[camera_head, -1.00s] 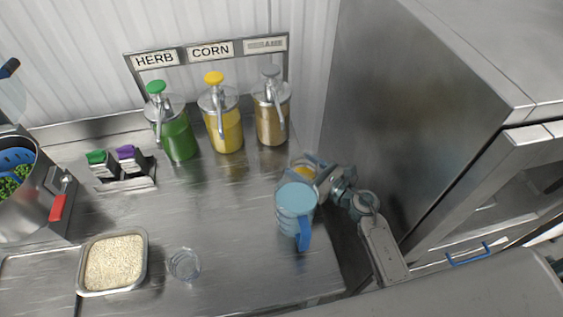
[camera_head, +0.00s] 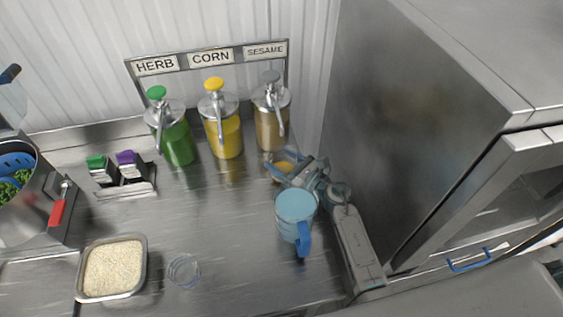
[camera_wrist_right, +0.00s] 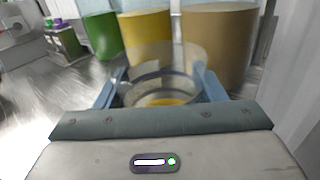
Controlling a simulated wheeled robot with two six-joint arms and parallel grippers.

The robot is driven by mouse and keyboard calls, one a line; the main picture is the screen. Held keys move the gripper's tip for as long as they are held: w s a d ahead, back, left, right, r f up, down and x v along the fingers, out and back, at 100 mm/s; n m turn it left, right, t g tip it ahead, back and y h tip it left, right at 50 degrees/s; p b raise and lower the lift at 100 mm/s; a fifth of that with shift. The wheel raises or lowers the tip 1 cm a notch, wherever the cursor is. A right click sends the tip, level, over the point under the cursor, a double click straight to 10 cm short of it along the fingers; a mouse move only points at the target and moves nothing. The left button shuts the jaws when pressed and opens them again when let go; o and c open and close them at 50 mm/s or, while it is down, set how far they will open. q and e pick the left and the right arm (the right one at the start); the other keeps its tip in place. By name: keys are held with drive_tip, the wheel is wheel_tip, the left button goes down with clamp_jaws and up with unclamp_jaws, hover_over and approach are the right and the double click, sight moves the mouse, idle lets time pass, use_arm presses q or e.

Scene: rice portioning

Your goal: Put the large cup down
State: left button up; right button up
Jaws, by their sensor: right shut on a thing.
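My right gripper (camera_head: 284,167) is shut on a clear large cup (camera_wrist_right: 160,80) with something yellow in its bottom. In the head view the cup sits in front of the sesame dispenser, behind the blue pitcher, and is partly covered by the fingers. In the right wrist view the two blue fingers flank the cup. I cannot tell whether its base touches the counter. A smaller clear cup (camera_head: 184,270) stands at the front of the counter. My left gripper is not in view.
Green herb (camera_head: 177,142), yellow corn (camera_head: 226,137) and tan sesame (camera_head: 271,128) dispensers stand at the back. A blue pitcher (camera_head: 295,215) stands close to my right arm. A tray of grain (camera_head: 140,278) is front left. A steel cabinet (camera_head: 400,120) rises at right. The middle counter is clear.

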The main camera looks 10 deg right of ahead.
drive_tip(key=shift+w+a+f+b, duration=0.15)
drive_tip(key=shift+f+b, duration=0.35)
drive_tip(key=shift+f, duration=0.15)
drive_tip(key=shift+r, duration=0.1)
drive_tip(key=shift+f, duration=0.25)
drive_tip(key=o, duration=1.1)
drive_tip(key=shift+r, duration=0.15)
